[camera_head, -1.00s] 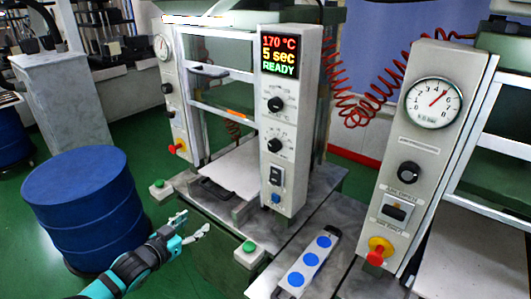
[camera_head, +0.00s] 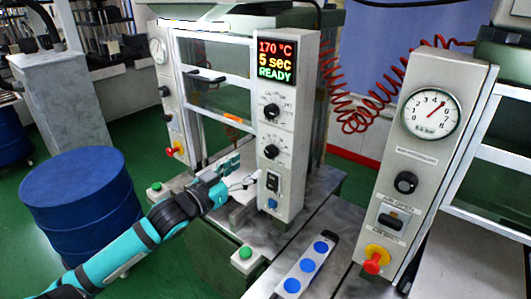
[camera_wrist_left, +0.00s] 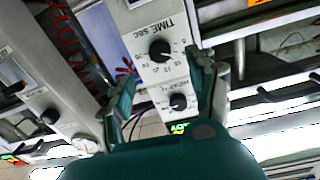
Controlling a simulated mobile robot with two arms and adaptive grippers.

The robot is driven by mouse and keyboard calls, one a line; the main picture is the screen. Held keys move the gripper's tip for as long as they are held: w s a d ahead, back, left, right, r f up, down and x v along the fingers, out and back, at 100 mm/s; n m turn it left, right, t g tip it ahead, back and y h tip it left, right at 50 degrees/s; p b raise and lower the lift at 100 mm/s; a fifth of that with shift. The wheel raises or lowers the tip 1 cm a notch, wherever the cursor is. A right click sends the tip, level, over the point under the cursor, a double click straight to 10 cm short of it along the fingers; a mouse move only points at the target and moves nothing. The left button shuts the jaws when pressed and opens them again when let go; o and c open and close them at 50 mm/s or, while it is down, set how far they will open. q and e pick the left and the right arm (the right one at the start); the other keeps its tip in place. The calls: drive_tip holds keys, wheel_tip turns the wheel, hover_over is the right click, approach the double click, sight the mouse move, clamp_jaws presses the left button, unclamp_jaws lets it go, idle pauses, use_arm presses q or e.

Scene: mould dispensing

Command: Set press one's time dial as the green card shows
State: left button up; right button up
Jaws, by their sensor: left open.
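The time dial (camera_head: 271,151) is the lower black knob on the white press panel (camera_head: 288,90). It shows in the left wrist view (camera_wrist_left: 159,50), upside down, beside the words "TIME SEC". The display (camera_head: 276,59) reads 170 °C, 5 sec, READY. My left gripper (camera_head: 243,175) is open and empty, just left of the panel and a little below the time dial. In the left wrist view its fingers (camera_wrist_left: 165,68) stand apart on either side of the dial, without visible contact. No green card shows. My right gripper is out of view.
The upper knob (camera_head: 271,110) sits above the time dial; a rocker switch (camera_head: 272,182) and blue button (camera_head: 272,202) sit below. A blue drum (camera_head: 85,200) stands left. A gauge panel (camera_head: 420,140) with a red knob stands right, near a strip with blue discs (camera_head: 306,265).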

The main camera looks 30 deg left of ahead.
sight(269, 153)
use_arm(q)
drive_tip(key=w, duration=0.3)
drive_tip(key=w+p, duration=0.1)
drive_tip(key=w, duration=0.1)
drive_tip(key=w+d+p, duration=0.1)
drive_tip(key=w, duration=0.2)
drive_tip(key=shift+w, duration=0.35)
drive_tip(key=c, duration=1.2)
